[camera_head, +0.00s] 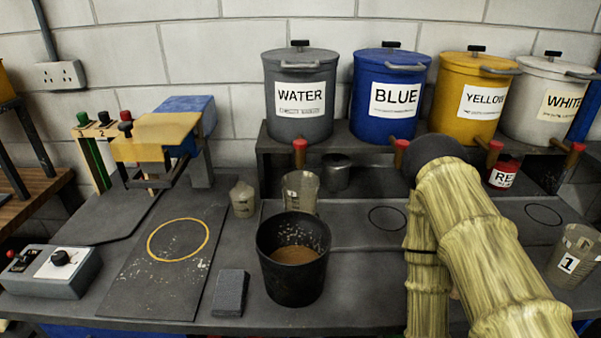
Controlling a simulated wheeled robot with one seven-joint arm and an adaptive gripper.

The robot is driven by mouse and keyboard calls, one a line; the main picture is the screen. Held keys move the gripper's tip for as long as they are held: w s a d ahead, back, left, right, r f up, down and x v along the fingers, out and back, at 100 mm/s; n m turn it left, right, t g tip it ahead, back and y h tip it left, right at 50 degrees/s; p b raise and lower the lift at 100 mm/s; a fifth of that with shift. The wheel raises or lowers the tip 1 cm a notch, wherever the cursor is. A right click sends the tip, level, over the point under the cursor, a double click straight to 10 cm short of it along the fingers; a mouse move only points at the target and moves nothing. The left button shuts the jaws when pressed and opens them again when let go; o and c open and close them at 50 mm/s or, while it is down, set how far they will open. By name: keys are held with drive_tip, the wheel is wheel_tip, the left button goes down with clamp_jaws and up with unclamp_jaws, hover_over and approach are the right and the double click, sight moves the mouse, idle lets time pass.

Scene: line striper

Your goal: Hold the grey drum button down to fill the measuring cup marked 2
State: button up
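The grey drum (302,82) labelled WATER stands on the raised shelf at the back. Its tap has a red button (300,146) at the front. A translucent measuring cup (300,184) stands below that tap, partly hidden by a black bucket; I cannot read a number on it. Another translucent measuring cup (577,257), marked 1, is at the far right. My arm, in a yellowish sleeve, rises at the right, with its dark joint in front of the shelf right of the blue drum's tap. My gripper's fingers do not show.
The black bucket (289,285) with brown contents stands in front of the cup. Blue (390,98), yellow (477,100) and white (541,100) drums stand right of the grey one. A small beige container (242,199) and dark block (230,293) are left. A control box (50,272) is far left.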

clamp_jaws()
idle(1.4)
